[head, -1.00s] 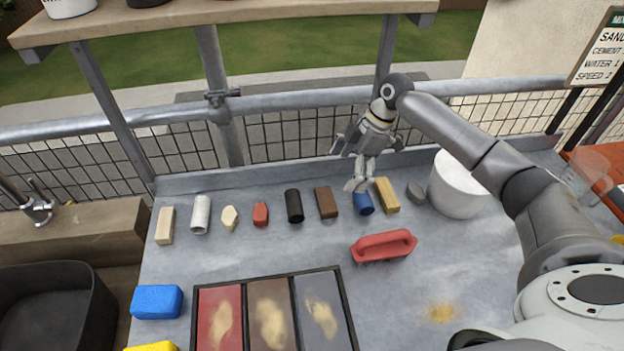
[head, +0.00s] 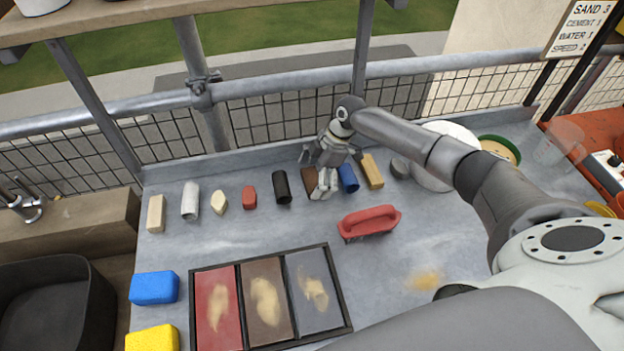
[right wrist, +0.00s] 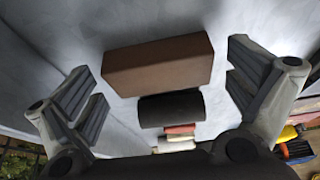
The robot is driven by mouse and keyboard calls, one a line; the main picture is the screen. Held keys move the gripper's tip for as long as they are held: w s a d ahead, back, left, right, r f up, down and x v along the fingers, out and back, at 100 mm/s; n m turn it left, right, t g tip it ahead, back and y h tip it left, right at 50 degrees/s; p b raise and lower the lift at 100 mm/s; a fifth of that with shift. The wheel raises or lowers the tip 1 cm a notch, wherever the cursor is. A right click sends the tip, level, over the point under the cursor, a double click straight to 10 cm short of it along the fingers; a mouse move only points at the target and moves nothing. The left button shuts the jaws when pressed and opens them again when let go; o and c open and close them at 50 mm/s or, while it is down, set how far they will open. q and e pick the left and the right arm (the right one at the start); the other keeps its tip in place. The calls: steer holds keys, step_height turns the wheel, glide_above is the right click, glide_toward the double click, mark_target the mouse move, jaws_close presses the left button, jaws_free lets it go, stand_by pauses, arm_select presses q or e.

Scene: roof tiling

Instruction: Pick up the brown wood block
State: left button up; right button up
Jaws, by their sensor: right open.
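The brown wood block (head: 308,176) lies in the row on the grey table, partly hidden behind my right gripper (head: 324,190) in the head view. In the right wrist view the brown wood block (right wrist: 158,65) shows whole, lying between the two spread fingers of my right gripper (right wrist: 165,82). The fingers are open, with a gap on each side of the block. My left gripper is not in view.
A black cylinder (head: 282,187) lies just left of the block and a blue cylinder (head: 348,178) just right. A tan block (head: 372,171) lies beyond the blue one. A red-handled brush (head: 369,222) and a three-part tray (head: 239,310) are nearer. A railing (head: 270,90) runs behind.

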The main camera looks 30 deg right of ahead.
steer(key=c, duration=1)
steer(key=shift+r, duration=0.1)
